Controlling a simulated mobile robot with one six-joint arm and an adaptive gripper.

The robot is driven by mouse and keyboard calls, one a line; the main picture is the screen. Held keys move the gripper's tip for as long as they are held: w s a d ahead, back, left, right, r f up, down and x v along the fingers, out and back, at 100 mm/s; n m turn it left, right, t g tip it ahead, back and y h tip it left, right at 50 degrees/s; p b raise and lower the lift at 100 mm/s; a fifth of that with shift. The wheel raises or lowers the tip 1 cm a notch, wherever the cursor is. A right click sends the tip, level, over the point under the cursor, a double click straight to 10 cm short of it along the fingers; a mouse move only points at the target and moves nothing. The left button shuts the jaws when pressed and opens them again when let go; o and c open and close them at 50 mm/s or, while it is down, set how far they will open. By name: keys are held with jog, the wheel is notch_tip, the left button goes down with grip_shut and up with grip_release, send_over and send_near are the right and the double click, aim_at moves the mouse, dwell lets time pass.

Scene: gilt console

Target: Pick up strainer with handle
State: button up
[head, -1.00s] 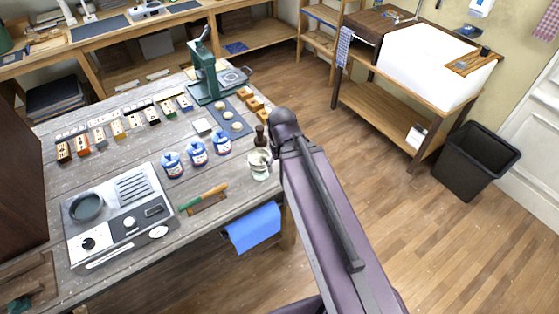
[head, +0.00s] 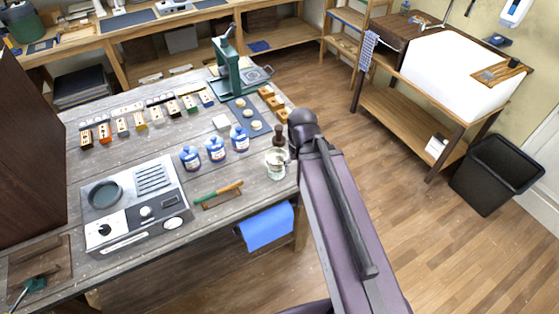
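I cannot single out a strainer with handle for certain. A small grey flat piece with a round middle (head: 258,75) lies at the far right corner of the workbench, beside a green press; it is too small to tell what it is. A dark piece with a thin rod (head: 35,284) lies at the bench's near left corner, partly cut off by the frame. My purple arm rises from the bottom, right of the bench, its dark rounded joint near a glass jar (head: 276,161). My gripper does not show.
On the workbench (head: 120,278) stand the green press (head: 230,70), several blue-labelled jars (head: 215,149), a grey appliance (head: 135,205), a green-handled brush (head: 222,192) and rows of small blocks. A blue cloth (head: 266,227) hangs at its front. Open floor lies right, before a sink and black bin (head: 496,175).

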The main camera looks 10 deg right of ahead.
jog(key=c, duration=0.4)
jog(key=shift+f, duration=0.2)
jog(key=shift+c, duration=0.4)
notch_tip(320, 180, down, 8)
jog(key=b, duration=0.8)
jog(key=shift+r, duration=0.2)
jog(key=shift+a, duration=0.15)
